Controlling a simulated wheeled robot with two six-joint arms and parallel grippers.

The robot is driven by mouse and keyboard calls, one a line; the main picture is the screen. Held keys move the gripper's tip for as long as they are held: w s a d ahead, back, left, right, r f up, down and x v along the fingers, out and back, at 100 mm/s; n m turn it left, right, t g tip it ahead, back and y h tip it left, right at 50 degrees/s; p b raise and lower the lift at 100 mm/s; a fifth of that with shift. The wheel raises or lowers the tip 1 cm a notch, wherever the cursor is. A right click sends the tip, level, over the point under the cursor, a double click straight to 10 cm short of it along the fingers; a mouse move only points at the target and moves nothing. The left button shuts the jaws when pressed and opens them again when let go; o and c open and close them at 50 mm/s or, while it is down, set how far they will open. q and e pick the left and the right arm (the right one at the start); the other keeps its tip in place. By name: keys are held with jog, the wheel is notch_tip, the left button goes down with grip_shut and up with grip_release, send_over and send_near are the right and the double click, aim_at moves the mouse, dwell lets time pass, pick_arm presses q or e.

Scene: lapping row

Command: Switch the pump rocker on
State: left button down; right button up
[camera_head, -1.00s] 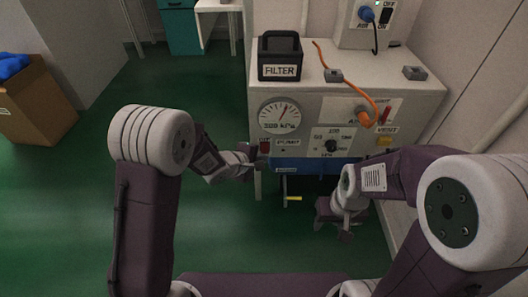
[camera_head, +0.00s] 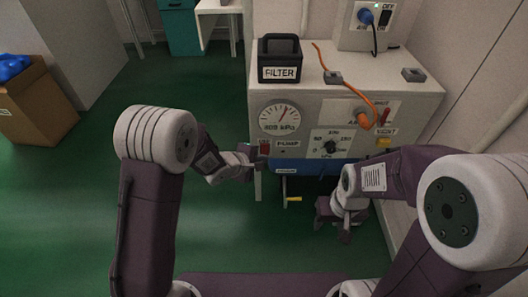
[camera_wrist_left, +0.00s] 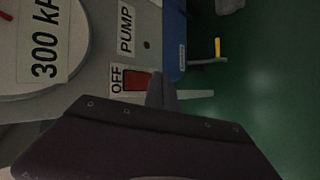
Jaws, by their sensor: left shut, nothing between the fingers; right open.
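The red pump rocker (camera_head: 265,147) is on the left front of the grey cabinet, beside the PUMP label (camera_head: 289,143). In the left wrist view the rocker (camera_wrist_left: 135,82) shows partly, with an OFF label (camera_wrist_left: 117,80) beside it. My left gripper (camera_head: 263,161) is shut and empty, its tips at the panel close to the rocker. In the left wrist view its fingers (camera_wrist_left: 162,88) cover part of the rocker's surroundings; I cannot tell whether they touch it. My right gripper (camera_head: 335,218) is open and low in front of the cabinet's right side.
The cabinet front also carries a pressure gauge (camera_head: 280,117), a selector knob (camera_head: 330,147), an orange hose (camera_head: 366,118) and a yellow part (camera_head: 384,142). A black FILTER box (camera_head: 279,58) stands on top. A yellow-handled lever (camera_head: 293,199) sticks out below.

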pick_arm(q)
jog(key=shift+w, duration=0.2)
jog(key=shift+w+p, duration=0.3)
jog(key=shift+p, duration=0.15)
dwell(0.5)
jog(key=shift+s, duration=0.75)
